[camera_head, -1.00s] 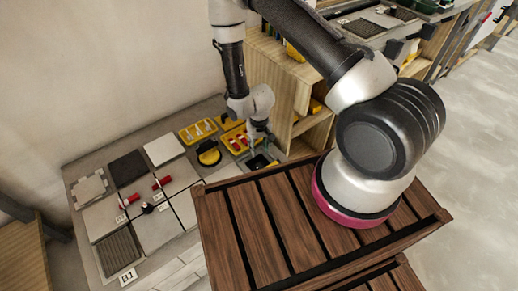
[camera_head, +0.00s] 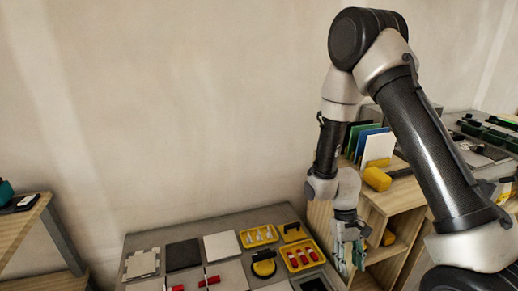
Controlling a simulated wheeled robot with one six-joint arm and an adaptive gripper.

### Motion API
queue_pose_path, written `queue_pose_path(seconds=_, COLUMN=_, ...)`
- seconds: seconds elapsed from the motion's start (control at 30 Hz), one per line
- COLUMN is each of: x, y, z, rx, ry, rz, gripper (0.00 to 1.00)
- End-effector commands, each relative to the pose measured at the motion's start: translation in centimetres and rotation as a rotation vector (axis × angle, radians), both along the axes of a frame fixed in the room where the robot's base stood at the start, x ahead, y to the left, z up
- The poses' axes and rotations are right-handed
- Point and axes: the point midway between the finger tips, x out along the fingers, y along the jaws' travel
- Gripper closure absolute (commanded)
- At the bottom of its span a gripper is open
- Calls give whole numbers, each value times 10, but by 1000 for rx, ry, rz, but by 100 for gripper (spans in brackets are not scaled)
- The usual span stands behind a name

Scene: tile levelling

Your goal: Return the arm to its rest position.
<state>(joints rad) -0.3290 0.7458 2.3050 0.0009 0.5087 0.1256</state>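My arm rises from the lower right, bends at the top and hangs down in front of the wall. My gripper (camera_head: 351,258) points downward at its end, beside the wooden shelf (camera_head: 398,215) and right of the yellow trays. Its two fingers look apart, and I see nothing between them. It is small in the view, and how far it is above the surfaces behind it is hard to tell.
The grey table (camera_head: 215,222) holds tiles, including a black tile (camera_head: 183,255) and a white tile (camera_head: 221,246), a yellow tray with red items (camera_head: 302,256) and a yellow round tool (camera_head: 264,266). A wooden table (camera_head: 22,240) stands at left. Coloured panels (camera_head: 378,146) stand on the shelf.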

Motion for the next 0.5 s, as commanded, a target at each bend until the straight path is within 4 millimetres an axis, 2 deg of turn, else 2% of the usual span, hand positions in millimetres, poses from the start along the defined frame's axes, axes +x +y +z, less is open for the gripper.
queue_pose_path(seconds=0.03, x=2, y=-3, z=27, rx=11, ry=-13, rz=1, gripper=61)
queue_pose_path(seconds=0.2, x=-5, y=-21, z=117, rx=42, ry=-54, rz=-4, gripper=61)
queue_pose_path(seconds=0.4, x=-28, y=-44, z=208, rx=79, ry=-157, rz=-25, gripper=61)
queue_pose_path(seconds=0.5, x=-44, y=-55, z=246, rx=95, ry=-233, rz=-45, gripper=61)
